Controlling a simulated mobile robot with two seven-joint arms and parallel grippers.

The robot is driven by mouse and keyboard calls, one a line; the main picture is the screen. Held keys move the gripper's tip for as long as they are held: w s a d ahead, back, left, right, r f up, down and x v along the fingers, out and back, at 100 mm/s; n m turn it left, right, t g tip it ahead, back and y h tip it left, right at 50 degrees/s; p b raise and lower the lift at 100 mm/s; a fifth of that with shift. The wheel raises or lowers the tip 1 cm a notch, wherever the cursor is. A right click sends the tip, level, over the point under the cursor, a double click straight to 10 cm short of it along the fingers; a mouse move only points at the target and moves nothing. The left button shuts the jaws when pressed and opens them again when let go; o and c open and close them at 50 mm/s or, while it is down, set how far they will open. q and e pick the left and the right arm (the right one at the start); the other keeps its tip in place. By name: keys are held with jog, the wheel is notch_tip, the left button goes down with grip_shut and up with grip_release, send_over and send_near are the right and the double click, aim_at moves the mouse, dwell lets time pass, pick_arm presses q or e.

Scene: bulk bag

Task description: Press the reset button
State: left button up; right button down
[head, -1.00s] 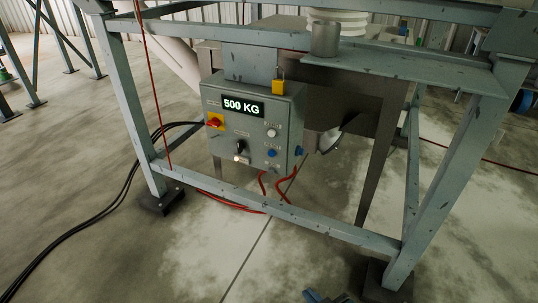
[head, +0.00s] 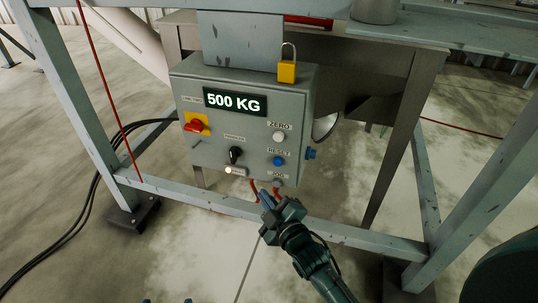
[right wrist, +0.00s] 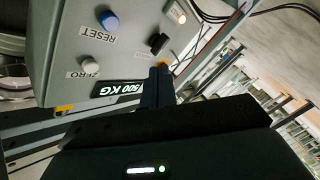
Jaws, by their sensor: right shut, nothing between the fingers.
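The reset button (head: 278,160) is a round blue button under a RESET label on the grey control box (head: 212,150). It also shows in the right wrist view (right wrist: 112,24), where the panel appears turned round. My right gripper (head: 266,197) is shut and empty, below the button and a little left of it in the head view. In the right wrist view its dark fingers (right wrist: 158,84) overlap the panel, to the right of and below the blue button. I see no contact with the button. Two small tips at the bottom edge may be my left gripper (head: 168,300).
The white zero button (head: 279,137) sits above reset. A red switch (head: 194,125), black selector (head: 235,153) and lit button (head: 235,171) share the panel. A blue fitting (head: 310,154) projects from its side. Red cables and a frame crossbar (head: 350,235) lie below the box.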

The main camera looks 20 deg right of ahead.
aim_at(278, 162)
pick_arm(q)
jog(key=b, duration=0.1)
jog(key=s+t+b, duration=0.1)
jog(key=shift+a+f+b, duration=0.1)
jog(key=shift+a+b, duration=0.15)
jog(key=shift+b, duration=0.1)
pick_arm(e)
jog(key=w+d, duration=0.5)
jog(key=w, duration=0.2)
pick_arm(q)
jog(key=shift+f, duration=0.15)
dwell(0.9)
pick_arm(e)
jog(key=shift+w, duration=0.1)
dwell(0.9)
jog(key=shift+w+d, duration=0.25)
